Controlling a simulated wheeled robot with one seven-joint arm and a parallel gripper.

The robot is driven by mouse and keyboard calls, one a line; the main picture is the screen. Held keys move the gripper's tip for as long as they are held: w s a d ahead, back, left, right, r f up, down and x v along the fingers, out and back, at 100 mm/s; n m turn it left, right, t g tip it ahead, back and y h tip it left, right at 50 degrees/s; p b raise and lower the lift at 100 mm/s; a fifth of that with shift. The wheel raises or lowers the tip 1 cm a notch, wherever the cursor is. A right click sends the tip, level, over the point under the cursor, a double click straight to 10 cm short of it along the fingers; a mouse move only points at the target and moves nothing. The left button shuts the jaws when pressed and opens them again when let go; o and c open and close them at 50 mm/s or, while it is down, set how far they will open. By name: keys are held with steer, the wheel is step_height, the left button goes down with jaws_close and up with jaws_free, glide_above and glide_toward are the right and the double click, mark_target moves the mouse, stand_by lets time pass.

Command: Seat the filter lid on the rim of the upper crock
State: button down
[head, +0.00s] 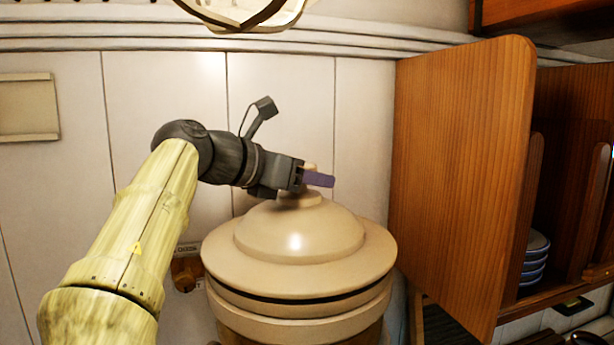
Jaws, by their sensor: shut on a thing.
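The filter lid (300,238) is a cream dome with a wide brim and a small knob on top. My gripper (312,178) is shut on the lid's knob, coming in from the left; its purple finger partly hides the knob. The lid is about level, directly above the upper crock (300,322), whose cream rim shows just below it. A thin dark line runs between the lid's edge and the rim; I cannot tell whether this is a gap or a shadow. The rim's far side is hidden under the lid.
An open wooden cupboard door (460,170) stands close on the right. Behind it are shelves with stacked blue-edged bowls (535,262). A panelled white wall (290,105) is behind the crock. A small wooden tap (186,272) shows left of the crock.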

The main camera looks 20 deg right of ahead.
steer(key=shift+f+b, duration=0.3)
steer(key=shift+f, duration=0.05)
stand_by(0.4)
steer(key=c, duration=0.5)
jaws_free()
steer(key=shift+s, duration=0.1)
steer(key=shift+f, duration=0.15)
steer(key=v, duration=1.7)
steer(key=shift+s+a, duration=0.1)
steer(key=shift+a, duration=0.05)
